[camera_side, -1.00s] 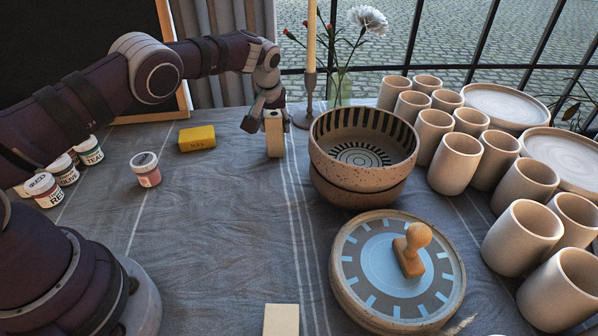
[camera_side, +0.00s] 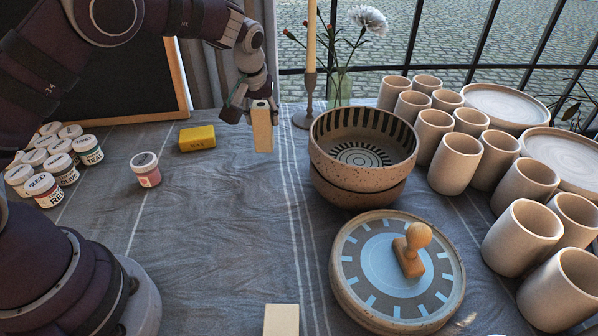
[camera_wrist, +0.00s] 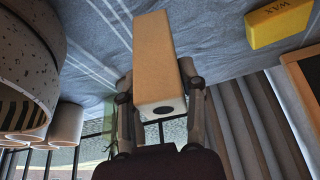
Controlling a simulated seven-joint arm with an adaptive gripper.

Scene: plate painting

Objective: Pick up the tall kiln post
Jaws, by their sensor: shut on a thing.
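A pale tan rectangular kiln post (camera_side: 262,130) is upright in the side view, left of the speckled bowls. My gripper (camera_side: 252,110) is shut on its upper part. The post's lower end looks raised off the cloth. In the wrist view the post (camera_wrist: 157,55) lies between my two fingers (camera_wrist: 160,92), and the end nearest the camera has a dark round hole. A second pale block (camera_side: 281,320) stands at the bottom edge of the side view, cut off by the frame, so its height cannot be told.
Two stacked bowls (camera_side: 345,180) stand just right of the post. A candle holder (camera_side: 308,105) is behind. A yellow wax block (camera_side: 197,138) and a paint jar (camera_side: 146,170) are left. A turntable (camera_side: 345,290) holds a wooden stamp (camera_side: 412,255). Several cups (camera_side: 455,165) stand right. The middle cloth is clear.

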